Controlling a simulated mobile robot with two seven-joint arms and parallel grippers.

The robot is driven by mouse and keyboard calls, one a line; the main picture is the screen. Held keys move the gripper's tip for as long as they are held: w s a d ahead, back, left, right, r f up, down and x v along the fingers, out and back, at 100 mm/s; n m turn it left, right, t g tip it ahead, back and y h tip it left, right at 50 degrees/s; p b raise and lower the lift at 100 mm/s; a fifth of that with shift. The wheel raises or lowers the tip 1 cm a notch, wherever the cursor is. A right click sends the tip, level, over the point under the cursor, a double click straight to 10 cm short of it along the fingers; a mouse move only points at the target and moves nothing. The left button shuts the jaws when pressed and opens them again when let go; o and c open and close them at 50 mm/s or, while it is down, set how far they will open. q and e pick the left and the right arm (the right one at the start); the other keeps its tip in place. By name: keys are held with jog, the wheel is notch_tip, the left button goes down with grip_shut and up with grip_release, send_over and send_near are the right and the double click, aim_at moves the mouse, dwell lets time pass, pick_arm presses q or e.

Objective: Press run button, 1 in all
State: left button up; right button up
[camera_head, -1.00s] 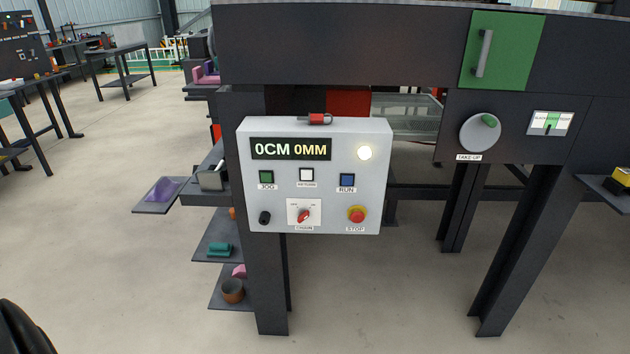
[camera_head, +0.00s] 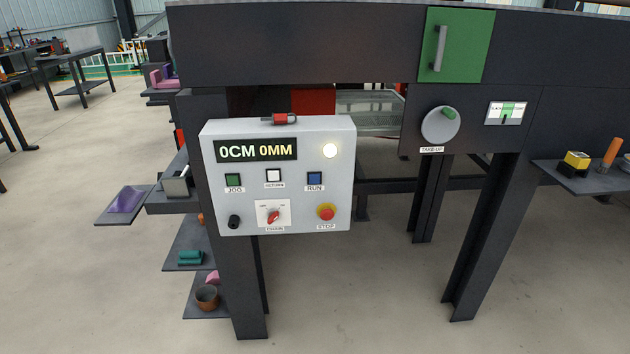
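The blue run button (camera_head: 314,179) is on the right of the middle row of a light grey control box (camera_head: 293,222), above its RUN label. The green JOG button (camera_head: 233,180) and the white return button (camera_head: 273,175) are to its left. The red STOP button (camera_head: 326,212) is below it. Neither of my grippers is in view.
The box is mounted on a dark machine frame (camera_head: 240,285) with legs. Small shelves (camera_head: 188,234) with items stick out at left. A shelf (camera_head: 580,178) at right holds a yellow object. A take-up knob (camera_head: 440,124) is right of the box. The floor in front is clear.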

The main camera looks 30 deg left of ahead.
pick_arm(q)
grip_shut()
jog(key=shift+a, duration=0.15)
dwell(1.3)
